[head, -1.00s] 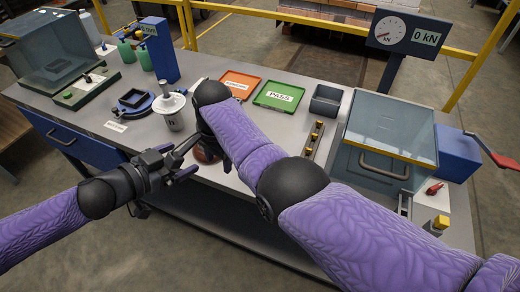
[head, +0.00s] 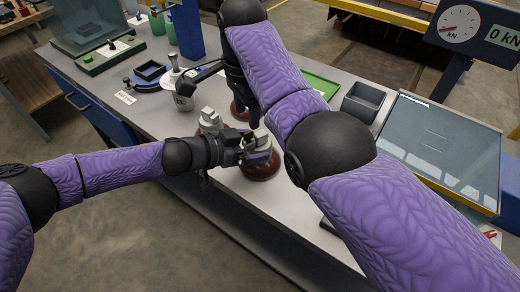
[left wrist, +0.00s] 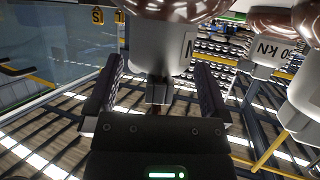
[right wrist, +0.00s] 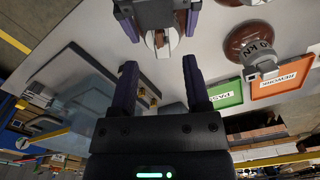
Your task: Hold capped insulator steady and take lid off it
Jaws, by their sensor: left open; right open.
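An insulator with a brown disc (head: 262,170) and a grey metal top stands near the table's front edge. My left gripper (head: 250,150) is at its top. In the left wrist view, my open left fingers (left wrist: 157,88) straddle a grey metal body (left wrist: 158,55) below a brown disc (left wrist: 170,8), with gaps at both sides. I cannot clearly tell a lid from the metal top. My right gripper (right wrist: 160,80) is open and empty, pointing toward the left gripper; in the head view my right arm largely hides it.
Another insulator's grey top (head: 210,120) and brown disc (head: 239,110) stand close behind. The right wrist view shows a green PASS tray (right wrist: 226,95) and an orange REWORK tray (right wrist: 285,78).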

